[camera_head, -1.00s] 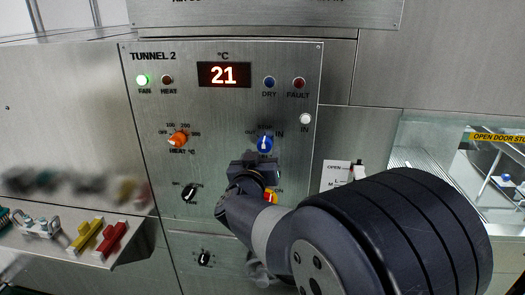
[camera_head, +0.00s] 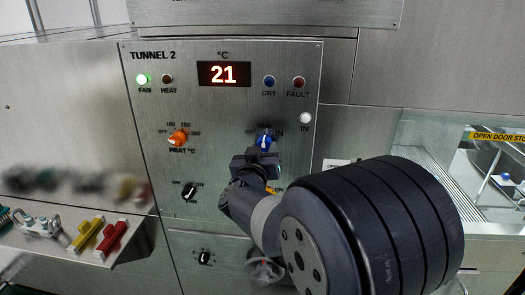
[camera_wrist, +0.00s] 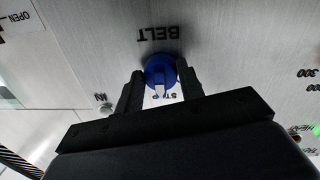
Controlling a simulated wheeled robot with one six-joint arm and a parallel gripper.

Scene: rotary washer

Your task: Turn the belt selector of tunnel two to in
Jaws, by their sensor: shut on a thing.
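The belt selector is a blue knob (camera_head: 265,141) on the right side of the TUNNEL 2 panel (camera_head: 222,110), with an IN label at its upper right. My gripper (camera_head: 263,155) reaches up to it from below. In the wrist view, which is upside down, the blue knob (camera_wrist: 160,70) sits between the two dark fingers of my gripper (camera_wrist: 160,82), which are shut on it. BELT is printed on one side of it and a partly covered STOP label on the other. The knob's exact angle is hard to read.
An orange heat knob (camera_head: 178,138) and a black switch (camera_head: 190,192) are left of my gripper. The display (camera_head: 224,74) reads 21. A ledge (camera_head: 75,245) with yellow and red parts juts out at lower left.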

